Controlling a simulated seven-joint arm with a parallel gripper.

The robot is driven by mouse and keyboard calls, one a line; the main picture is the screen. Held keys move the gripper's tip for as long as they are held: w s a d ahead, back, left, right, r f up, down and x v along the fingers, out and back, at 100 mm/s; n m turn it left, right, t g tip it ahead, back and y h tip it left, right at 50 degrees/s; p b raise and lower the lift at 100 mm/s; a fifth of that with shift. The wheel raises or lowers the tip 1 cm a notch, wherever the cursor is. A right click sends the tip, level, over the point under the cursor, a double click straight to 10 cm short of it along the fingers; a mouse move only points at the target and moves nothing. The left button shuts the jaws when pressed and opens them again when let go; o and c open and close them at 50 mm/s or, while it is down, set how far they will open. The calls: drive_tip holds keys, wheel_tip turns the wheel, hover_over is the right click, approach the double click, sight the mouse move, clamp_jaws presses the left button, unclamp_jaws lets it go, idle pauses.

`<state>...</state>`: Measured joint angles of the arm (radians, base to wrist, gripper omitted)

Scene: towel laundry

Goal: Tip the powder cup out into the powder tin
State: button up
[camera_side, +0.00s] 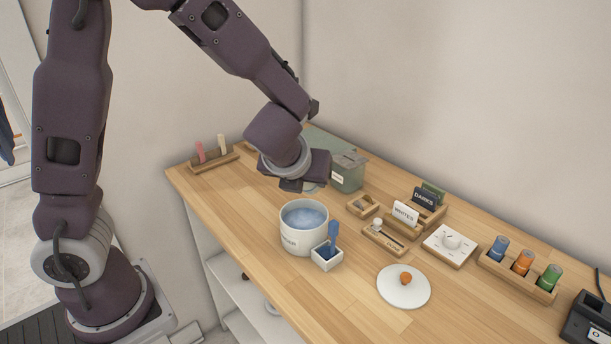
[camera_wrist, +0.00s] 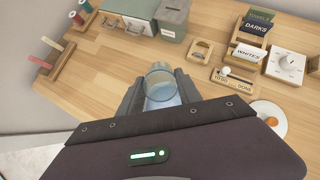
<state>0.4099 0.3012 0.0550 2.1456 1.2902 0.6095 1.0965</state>
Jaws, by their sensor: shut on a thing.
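The powder tin (camera_side: 301,244) is a round white pot standing open on the wooden counter, with pale blue powder (camera_side: 304,214) inside. My gripper (camera_side: 303,186) is just behind and above the tin's rim in the side view. In the wrist view my gripper (camera_wrist: 160,93) is shut on a clear powder cup (camera_wrist: 160,72), one finger on each side. Something bluish shows low in the cup; how much powder it holds I cannot tell. In the side view the cup is mostly hidden by my gripper. The tin is not clearly visible in the wrist view.
A white lid with an orange knob (camera_side: 404,286) lies right of the tin. A small white box (camera_side: 327,262) with a blue scoop (camera_side: 332,236) stands against the tin's front. Behind are a green box (camera_side: 347,176), card holders, a dial (camera_side: 450,244) and coloured spools (camera_side: 522,263).

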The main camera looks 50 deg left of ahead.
drive_tip(key=g+h, duration=0.2)
drive_tip(key=g, duration=0.1)
drive_tip(key=f+g+h, duration=0.1)
drive_tip(key=shift+w+a+f+g, duration=0.1)
drive_tip(key=shift+w+a+g, duration=0.2)
drive_tip(key=shift+a, duration=0.05)
drive_tip(key=g+h, duration=0.2)
drive_tip(key=shift+d+f+g, duration=0.15)
drive_tip(key=shift+f+g, duration=0.1)
drive_tip(key=shift+g, duration=0.05)
